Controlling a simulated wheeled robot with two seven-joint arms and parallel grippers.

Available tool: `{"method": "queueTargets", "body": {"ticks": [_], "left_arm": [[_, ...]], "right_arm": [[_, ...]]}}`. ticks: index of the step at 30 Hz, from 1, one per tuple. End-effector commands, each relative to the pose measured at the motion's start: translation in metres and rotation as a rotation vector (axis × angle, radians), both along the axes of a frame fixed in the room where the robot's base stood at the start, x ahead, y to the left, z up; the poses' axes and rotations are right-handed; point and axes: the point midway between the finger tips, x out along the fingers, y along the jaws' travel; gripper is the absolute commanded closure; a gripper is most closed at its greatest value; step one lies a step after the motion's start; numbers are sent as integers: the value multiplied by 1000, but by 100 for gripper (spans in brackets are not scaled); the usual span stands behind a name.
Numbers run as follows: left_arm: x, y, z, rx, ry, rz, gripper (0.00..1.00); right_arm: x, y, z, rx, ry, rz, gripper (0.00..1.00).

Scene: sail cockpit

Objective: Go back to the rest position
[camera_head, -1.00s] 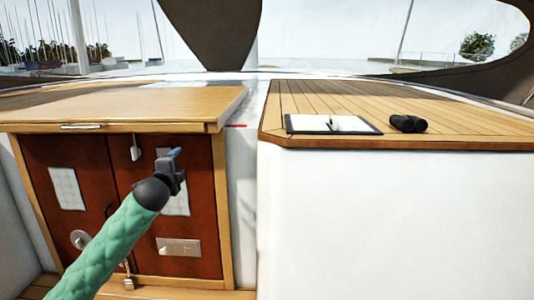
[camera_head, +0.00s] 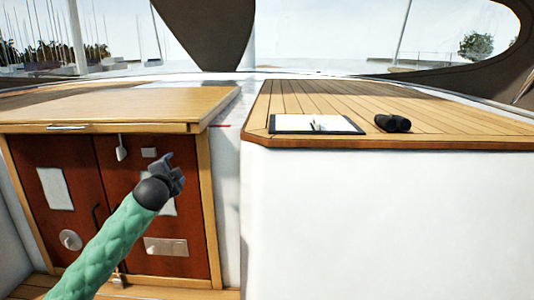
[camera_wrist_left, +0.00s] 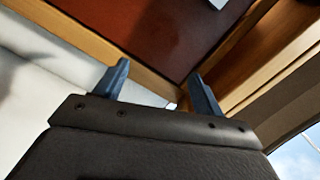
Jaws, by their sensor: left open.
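My left gripper (camera_head: 172,165) is in front of the red-brown cabinet doors (camera_head: 85,215), on a green padded arm from the lower left. In the left wrist view, the two blue fingers of the left gripper (camera_wrist_left: 158,88) stand apart with nothing between them. A red-brown panel (camera_wrist_left: 150,35) with wooden edging shows beyond them. My right gripper is in no view.
A wooden tabletop (camera_head: 100,105) overhangs the cabinet. On the right, a slatted wooden deck (camera_head: 330,100) carries a clipboard with paper (camera_head: 290,124) and black binoculars (camera_head: 393,123). Its white side wall (camera_head: 380,220) is bare. A small padlock-like piece (camera_head: 121,150) hangs on the doors.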

Motion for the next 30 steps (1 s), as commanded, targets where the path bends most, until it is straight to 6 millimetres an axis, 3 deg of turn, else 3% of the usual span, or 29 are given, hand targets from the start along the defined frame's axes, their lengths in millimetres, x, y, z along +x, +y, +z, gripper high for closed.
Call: {"method": "queueTargets", "body": {"ticks": [8,14,20,26,30], "left_arm": [[8,18,-15,-265,56,94,31],[6,15,-79,-445,154,158,31],[-7,7,-159,-560,263,213,31],[-40,-8,-266,-661,406,281,31],[-74,-20,-341,-711,511,328,31]], "right_arm": [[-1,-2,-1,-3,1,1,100],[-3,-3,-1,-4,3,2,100],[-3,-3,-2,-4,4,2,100],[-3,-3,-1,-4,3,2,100],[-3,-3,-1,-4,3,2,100]]}}
